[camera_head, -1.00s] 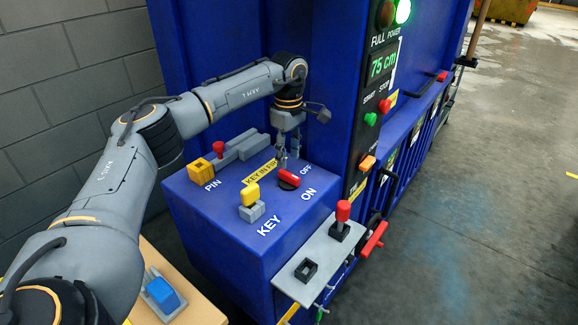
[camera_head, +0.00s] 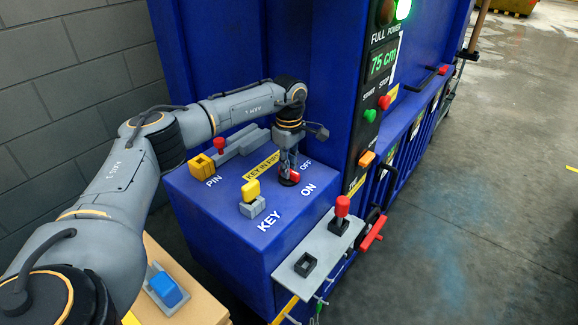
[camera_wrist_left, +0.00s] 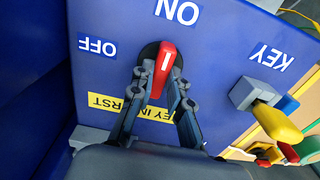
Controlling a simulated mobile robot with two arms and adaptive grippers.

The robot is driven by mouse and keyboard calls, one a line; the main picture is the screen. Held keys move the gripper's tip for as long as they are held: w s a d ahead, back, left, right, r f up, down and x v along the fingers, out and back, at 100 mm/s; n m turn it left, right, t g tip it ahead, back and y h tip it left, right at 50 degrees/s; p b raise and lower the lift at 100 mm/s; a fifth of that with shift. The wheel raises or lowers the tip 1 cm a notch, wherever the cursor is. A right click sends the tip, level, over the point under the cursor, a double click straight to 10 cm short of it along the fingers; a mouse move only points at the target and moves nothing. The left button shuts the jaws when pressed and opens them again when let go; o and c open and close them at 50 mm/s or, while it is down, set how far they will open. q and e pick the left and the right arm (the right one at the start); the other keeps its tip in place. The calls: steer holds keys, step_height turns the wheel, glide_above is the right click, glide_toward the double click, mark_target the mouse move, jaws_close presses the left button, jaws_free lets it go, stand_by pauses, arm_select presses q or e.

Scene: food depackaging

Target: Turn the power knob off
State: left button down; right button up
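The red power knob (camera_head: 291,178) is on the blue control box (camera_head: 240,215), between the ON and OFF labels. In the left wrist view the knob (camera_wrist_left: 164,62) has its white-marked end towards ON. My left gripper (camera_head: 288,165) reaches down over the knob from above. In the wrist view its two fingers (camera_wrist_left: 162,84) stand on either side of the knob's near part, apart from each other; firm contact is not clear. In the head view the gripper partly covers the knob. My right gripper is not in view.
A yellow key (camera_head: 250,191) stands in a grey holder left of the knob. A red-topped pin (camera_head: 219,146) and yellow block are behind. A red-knobbed lever (camera_head: 342,207) rises from the grey side shelf (camera_head: 318,247). The machine's button panel (camera_head: 373,120) is close on the right.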

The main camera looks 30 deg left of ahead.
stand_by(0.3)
arm_select(q)
steer(key=n+b, duration=0.1)
steer(key=n, duration=0.3)
steer(key=shift+n, duration=0.4)
steer(key=n, duration=0.4)
steer(key=shift+n, duration=0.3)
steer(key=n, duration=0.4)
steer(key=shift+r+n, duration=0.1)
steer(key=shift+n, duration=2.1)
steer(key=c, duration=1.3)
jaws_free()
